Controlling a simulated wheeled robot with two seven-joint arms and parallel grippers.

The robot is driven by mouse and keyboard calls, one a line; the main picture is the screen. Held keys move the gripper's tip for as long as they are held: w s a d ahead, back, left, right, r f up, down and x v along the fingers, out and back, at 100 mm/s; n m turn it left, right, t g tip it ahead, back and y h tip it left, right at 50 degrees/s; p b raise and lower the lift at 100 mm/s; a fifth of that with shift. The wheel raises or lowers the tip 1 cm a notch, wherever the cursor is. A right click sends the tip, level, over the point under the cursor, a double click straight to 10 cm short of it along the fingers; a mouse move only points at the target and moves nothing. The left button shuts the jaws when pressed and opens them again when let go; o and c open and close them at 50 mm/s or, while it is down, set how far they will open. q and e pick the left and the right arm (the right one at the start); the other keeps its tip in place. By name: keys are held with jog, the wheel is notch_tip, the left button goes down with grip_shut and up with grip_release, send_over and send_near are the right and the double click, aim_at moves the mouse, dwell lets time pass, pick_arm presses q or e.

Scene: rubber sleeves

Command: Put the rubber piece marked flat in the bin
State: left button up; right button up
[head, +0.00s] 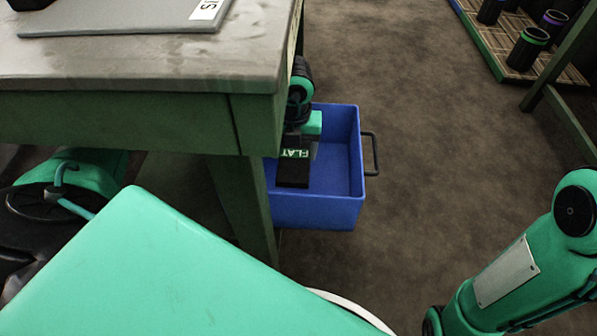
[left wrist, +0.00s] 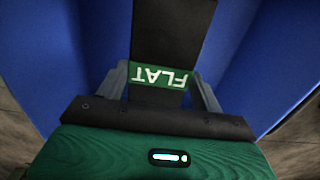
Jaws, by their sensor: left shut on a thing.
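The rubber piece marked FLAT is a black strip (head: 292,175) with a green label in white letters. My left gripper (head: 299,140) is shut on it. In the left wrist view the fingers (left wrist: 160,78) clamp it from both sides at the label, and the black strip (left wrist: 172,32) extends away between blue walls. The blue bin (head: 344,212) stands beside the table leg. The piece is over the bin's opening or inside it; I cannot tell whether it touches the floor of the bin. My right gripper is out of view; only its arm shows at lower right.
The table (head: 110,62) with a grey mat (head: 120,17) is at upper left; its edge and green leg (head: 243,205) stand close beside the bin. A dark handle (head: 375,153) sticks out from the bin's right side. A pallet (head: 512,70) with black cylinders is at upper right. Open floor lies between.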

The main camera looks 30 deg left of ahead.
pick_arm(q)
notch_tip(320, 180, down, 9)
jog(key=b, duration=0.5)
jog(key=shift+r, duration=0.35)
jog(key=shift+f, duration=0.2)
jog(key=o, duration=1.3)
jog(key=shift+c, duration=0.2)
jog(key=shift+r, duration=0.15)
